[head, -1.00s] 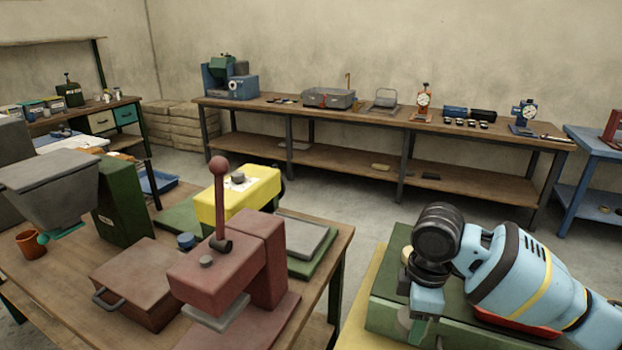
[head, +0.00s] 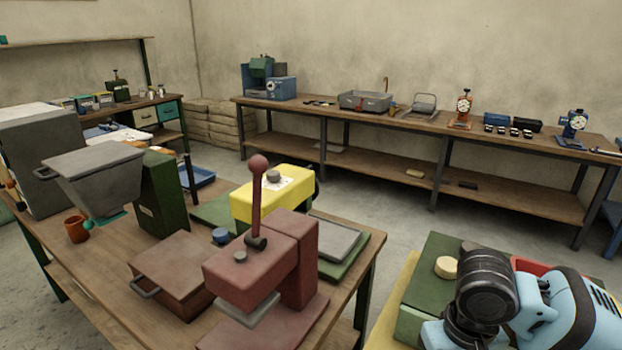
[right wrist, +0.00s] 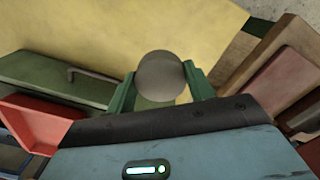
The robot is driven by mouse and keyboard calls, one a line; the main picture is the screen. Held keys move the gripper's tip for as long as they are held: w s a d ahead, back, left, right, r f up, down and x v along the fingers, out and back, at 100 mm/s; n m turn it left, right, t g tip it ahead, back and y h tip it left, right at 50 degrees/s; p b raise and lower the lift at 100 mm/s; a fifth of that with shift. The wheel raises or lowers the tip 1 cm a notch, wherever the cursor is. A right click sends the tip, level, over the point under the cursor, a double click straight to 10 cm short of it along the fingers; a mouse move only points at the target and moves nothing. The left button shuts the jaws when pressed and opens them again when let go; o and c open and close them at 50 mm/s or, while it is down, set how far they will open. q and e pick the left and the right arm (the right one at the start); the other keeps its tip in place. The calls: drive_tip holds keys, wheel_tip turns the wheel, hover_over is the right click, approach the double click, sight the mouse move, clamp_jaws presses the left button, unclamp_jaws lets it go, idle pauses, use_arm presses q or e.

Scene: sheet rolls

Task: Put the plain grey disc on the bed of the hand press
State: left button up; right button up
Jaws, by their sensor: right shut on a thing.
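The plain grey disc (right wrist: 160,76) is between the green fingers of my right gripper (right wrist: 158,77) in the right wrist view. The gripper is shut on it, above a yellow surface. In the head view the dark wrist and blue arm are at the lower right, and the fingers and disc are not visible. The red hand press (head: 262,262) stands on the near table, with an upright lever and round knob. Its flat bed (head: 290,325) is low in front, bare where it shows, partly hidden under the press head. My left gripper is not in view.
A lidded red-brown box (head: 172,270), a blue cap (head: 221,236) and a yellow block (head: 272,190) stand near the press. A cream disc (head: 446,267) lies on a green box (head: 425,285) at the right. A floor gap separates the near table from that stand.

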drive_tip(key=shift+s+m, duration=0.25)
drive_tip(key=shift+m, duration=0.15)
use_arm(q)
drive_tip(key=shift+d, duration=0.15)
use_arm(e)
drive_tip(key=shift+w, duration=0.1)
idle(0.6)
